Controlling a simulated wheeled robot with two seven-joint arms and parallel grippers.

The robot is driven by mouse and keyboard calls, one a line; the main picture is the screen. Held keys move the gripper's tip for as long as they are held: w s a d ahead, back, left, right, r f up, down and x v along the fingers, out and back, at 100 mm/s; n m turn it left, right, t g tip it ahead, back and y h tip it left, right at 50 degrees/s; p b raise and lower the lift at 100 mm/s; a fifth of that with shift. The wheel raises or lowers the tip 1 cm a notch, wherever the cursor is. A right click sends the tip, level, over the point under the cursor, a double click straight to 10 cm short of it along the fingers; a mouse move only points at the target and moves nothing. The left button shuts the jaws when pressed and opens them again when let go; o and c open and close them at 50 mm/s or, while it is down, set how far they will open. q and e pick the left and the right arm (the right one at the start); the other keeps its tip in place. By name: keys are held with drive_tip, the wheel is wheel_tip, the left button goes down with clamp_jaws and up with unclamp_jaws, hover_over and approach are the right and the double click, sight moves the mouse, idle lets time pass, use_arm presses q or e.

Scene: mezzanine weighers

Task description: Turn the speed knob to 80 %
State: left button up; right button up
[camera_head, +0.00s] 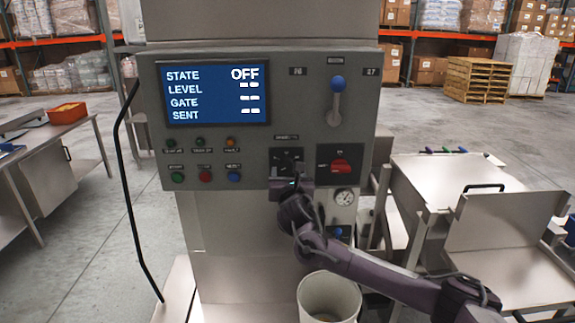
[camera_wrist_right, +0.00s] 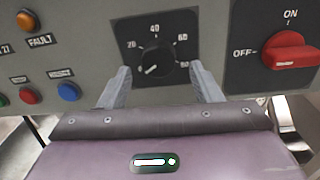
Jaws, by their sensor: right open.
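The speed knob (camera_wrist_right: 155,62) is a black round dial on a dark plate with white numbers. Its white mark points to the lower left, below the 20. In the head view the knob's plate (camera_head: 276,158) is partly hidden by my right gripper (camera_head: 288,172). In the wrist view the two grey fingers of this gripper (camera_wrist_right: 160,68) are open, one on each side of the knob's lower half. I cannot tell whether they touch it. My left gripper is out of view.
A red rotary switch (camera_wrist_right: 291,52) at OFF is just right of the knob. The screen (camera_head: 215,95) reads STATE OFF. Push buttons (camera_head: 205,176) are to the left, a blue-knobbed lever (camera_head: 337,95) above, a gauge (camera_head: 344,196) below. A white bin (camera_head: 328,288) stands below my arm.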

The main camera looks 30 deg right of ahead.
drive_tip(key=shift+x, duration=1.05)
drive_tip(key=c, duration=1)
drive_tip(key=shift+m, duration=0.3)
